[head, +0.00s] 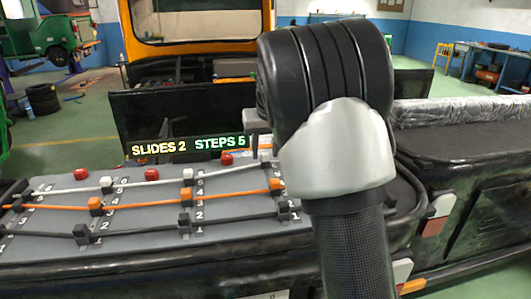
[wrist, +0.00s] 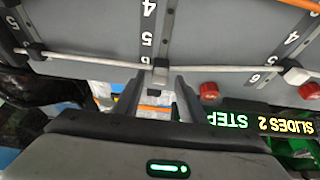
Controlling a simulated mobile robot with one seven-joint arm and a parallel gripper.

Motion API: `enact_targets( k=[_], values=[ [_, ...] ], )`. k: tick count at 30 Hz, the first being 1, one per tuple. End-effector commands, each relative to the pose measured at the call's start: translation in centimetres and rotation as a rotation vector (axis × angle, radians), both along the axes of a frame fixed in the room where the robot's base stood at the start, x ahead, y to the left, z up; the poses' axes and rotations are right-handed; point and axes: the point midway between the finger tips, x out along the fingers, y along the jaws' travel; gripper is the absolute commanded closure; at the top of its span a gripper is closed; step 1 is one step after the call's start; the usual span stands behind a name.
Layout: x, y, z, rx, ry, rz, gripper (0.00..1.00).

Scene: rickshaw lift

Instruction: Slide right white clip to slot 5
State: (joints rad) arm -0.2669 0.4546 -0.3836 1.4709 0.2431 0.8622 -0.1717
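My gripper (wrist: 159,88) is open, one finger on each side of the clip with gaps showing. I cannot tell whether either finger touches it. In the head view my arm hides most of the gripper. The middle white clip (wrist: 294,75) is at the right of the wrist view.
Orange clips (head: 187,194) and black clips (head: 185,223) sit on their cables nearer on the board. Red knobs (head: 226,159) line the far edge. A sign (head: 188,145) behind reads "SLIDES 2 STEPS 5". A dark cable end block (wrist: 33,51) is left of the clip in the wrist view.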

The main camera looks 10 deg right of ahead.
Motion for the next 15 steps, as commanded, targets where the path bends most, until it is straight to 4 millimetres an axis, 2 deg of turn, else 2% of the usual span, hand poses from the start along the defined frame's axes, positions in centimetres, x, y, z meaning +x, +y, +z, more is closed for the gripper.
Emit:
enact_targets(
  k=[10, 11, 15],
  values=[
    [0.2, -0.04, -0.44, -0.001, -0.001, -0.001, 0.62],
    [0.2, -0.04, -0.43, -0.001, -0.001, -0.001, 0.66],
    [0.19, -0.04, -0.42, 0.0, -0.001, -0.001, 0.9]
  ],
)
